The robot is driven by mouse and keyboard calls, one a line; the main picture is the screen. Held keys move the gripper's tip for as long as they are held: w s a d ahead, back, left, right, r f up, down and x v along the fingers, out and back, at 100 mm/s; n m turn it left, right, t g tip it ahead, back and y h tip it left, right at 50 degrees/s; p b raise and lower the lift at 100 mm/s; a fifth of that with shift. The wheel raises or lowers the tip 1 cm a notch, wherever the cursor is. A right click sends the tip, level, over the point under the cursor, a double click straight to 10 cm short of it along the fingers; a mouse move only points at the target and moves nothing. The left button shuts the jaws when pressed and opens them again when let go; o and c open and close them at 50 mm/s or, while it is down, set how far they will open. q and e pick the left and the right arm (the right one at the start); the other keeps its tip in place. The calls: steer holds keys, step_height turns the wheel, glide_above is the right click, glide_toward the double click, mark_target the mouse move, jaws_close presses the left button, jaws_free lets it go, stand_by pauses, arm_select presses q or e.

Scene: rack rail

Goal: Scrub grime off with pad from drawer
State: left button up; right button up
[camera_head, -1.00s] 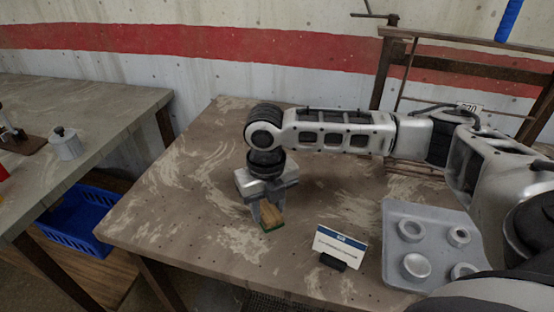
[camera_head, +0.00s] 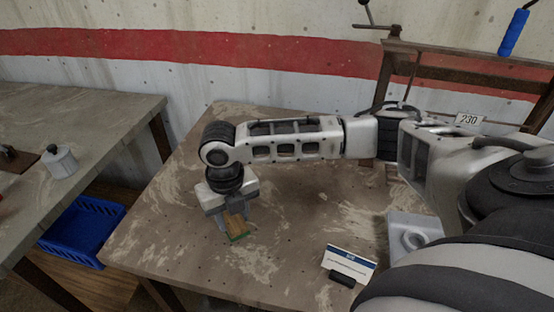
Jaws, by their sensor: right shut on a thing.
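My right gripper (camera_head: 229,220) points down over the front left part of the brown worktable and is shut on a small pad (camera_head: 237,226). The pad is tan-brown with a green lower edge and shows between and in front of the fingers. It is at or close to the tabletop; I cannot tell whether it touches. The worktable (camera_head: 295,205) has pale, smeared grime-like patches across its top. My left gripper is out of view. No drawer can be made out.
A card on a dark stand (camera_head: 349,263) stands at the table's front. A grey tray with round parts (camera_head: 402,219) is partly hidden by my right arm. A blue crate (camera_head: 78,232) lies low at the left, beside another bench (camera_head: 90,108) holding a grey canister (camera_head: 60,162).

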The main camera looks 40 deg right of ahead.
step_height(320, 180, up, 4)
steer(key=shift+s+f, duration=0.1)
steer(key=shift+f, duration=0.1)
steer(key=shift+r, duration=2.3)
